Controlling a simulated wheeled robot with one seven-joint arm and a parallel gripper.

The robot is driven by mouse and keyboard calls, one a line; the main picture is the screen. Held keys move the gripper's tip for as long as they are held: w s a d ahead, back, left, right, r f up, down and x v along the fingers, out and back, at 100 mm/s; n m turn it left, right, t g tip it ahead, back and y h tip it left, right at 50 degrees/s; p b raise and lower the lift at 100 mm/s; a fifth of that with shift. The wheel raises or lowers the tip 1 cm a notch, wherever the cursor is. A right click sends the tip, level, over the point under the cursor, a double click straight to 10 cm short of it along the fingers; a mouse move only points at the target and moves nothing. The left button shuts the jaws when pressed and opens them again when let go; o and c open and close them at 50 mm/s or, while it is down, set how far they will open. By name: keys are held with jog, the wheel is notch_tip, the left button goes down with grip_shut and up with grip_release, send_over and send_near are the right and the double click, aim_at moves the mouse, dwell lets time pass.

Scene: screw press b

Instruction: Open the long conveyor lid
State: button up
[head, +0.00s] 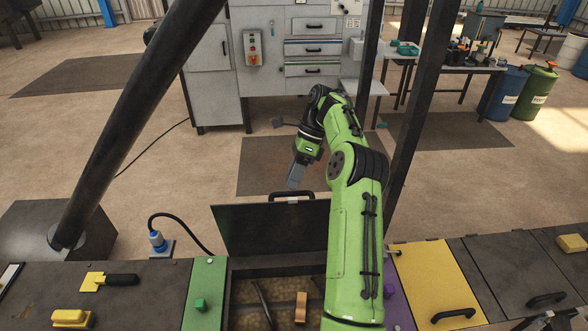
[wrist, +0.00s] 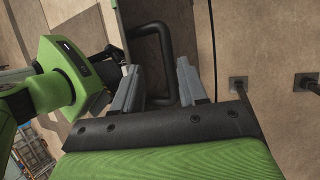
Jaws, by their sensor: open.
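A long dark lid (head: 268,232) stands raised, close to upright, at the back of an open compartment (head: 262,292) in the bench. Its black bar handle (head: 292,195) is on the top edge. My gripper (head: 296,178) is just above and behind that handle, pointing down. In the wrist view, the lid's edge (wrist: 121,25) and handle (wrist: 172,45) are ahead of my gripper (wrist: 159,75). The two grey fingers are apart, with part of the handle between them in the picture. Whether a finger touches it is unclear.
The open compartment holds a brown block (head: 301,307) and a dark bar. A yellow lid (head: 440,275) with a black handle lies right of my arm. A dark post (head: 140,120) slants at left, and another post (head: 408,110) stands at right. Floor behind the lid is clear.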

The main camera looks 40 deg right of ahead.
notch_tip(320, 180, up, 5)
jog(key=shift+a, duration=0.1)
dwell(0.3)
